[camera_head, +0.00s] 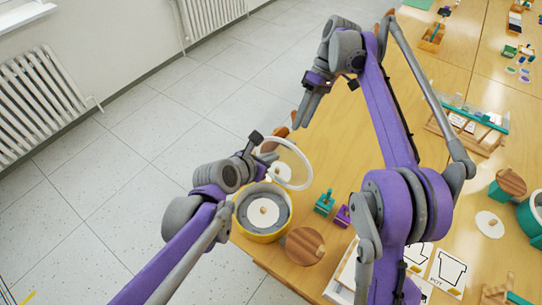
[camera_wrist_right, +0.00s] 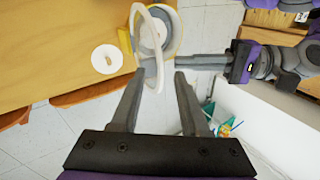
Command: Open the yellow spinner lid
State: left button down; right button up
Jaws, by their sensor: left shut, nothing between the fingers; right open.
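The yellow spinner (camera_head: 244,230) stands near the table's left edge, with a grey inside and a white disc with a small knob. Its clear lid (camera_head: 309,171), with a white rim, is raised and steeply tilted at the spinner's far side. The spinner (camera_wrist_right: 174,45) and lid rim (camera_wrist_right: 137,28) also show in the right wrist view. My left gripper (camera_head: 268,158) is shut and empty, at the raised lid's left side; I cannot tell if it touches the lid. My right gripper (camera_head: 305,115) is open and empty, beyond the lid and above it; its spread fingers (camera_wrist_right: 155,85) show in the wrist view.
A round wooden piece (camera_head: 305,246), a green clamp (camera_head: 324,202) and a purple clamp (camera_head: 342,216) lie right of the spinner. A white disc (camera_wrist_right: 107,59) lies on the table in the wrist view. Printed cards (camera_head: 448,272) are at the lower right. Open floor lies left.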

pick_arm(q)
jog(key=shift+s+a+b, duration=0.1)
jog(key=shift+s+b, duration=0.1)
jog(key=shift+b, duration=0.1)
pick_arm(e)
jog(key=s+d+f+m+t+h, duration=0.1)
jog(key=s+d+f+m+t, duration=0.2)
jog(key=s, duration=0.5)
jog(key=s+d+f+m+t+h, duration=0.1)
jog(key=s+d+f+m+t, duration=0.2)
jog(key=s+f, duration=0.3)
jog(key=s+d+f+m+t+h, duration=0.2)
jog(key=s+d+f+m+t, duration=0.1)
jog(key=s, duration=0.9)
jog(key=shift+d+f+t, duration=0.6)
jog(key=shift+d+f, duration=0.15)
jog(key=shift+f, duration=0.1)
pick_arm(q)
jog(key=shift+a, duration=0.1)
pick_arm(e)
jog(key=shift+w, duration=0.1)
pick_arm(q)
jog(key=p+v, duration=0.1)
jog(key=v, duration=1)
jog(key=shift+f, duration=0.2)
pick_arm(e)
jog(key=shift+w+r, duration=0.2)
jog(key=shift+r, duration=0.3)
jog(key=shift+w+r, duration=0.15)
jog(key=shift+r, duration=0.35)
